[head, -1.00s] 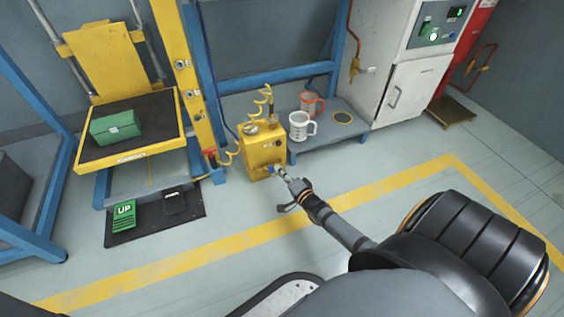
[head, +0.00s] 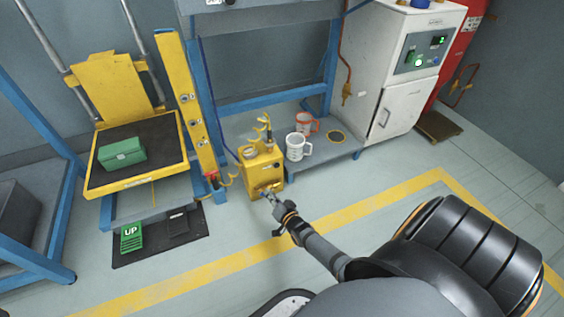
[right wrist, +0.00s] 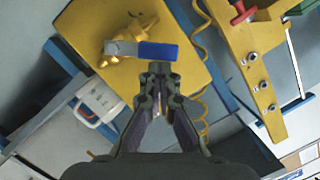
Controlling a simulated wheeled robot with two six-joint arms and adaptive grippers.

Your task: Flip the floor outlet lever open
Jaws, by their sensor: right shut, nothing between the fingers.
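The floor outlet is a yellow box (head: 262,168) on the floor beside the blue bench, with a brass valve low on its front. In the right wrist view the box (right wrist: 90,22) fills the top, and the lever's blue handle (right wrist: 160,51) lies crosswise with a bare metal part at its left over the brass valve (right wrist: 133,32). My right gripper (head: 268,197) is shut and empty just in front of the valve. Its fingertips (right wrist: 159,68) show just below the blue handle; whether they touch it I cannot tell. My left gripper is not in view.
A white mug (head: 298,147) and an orange mug (head: 306,124) stand on the low blue shelf right of the box. A yellow post (head: 187,110) with a red-handled valve stands left of it. A green box (head: 122,154) sits on a lift platform. The floor in front is clear.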

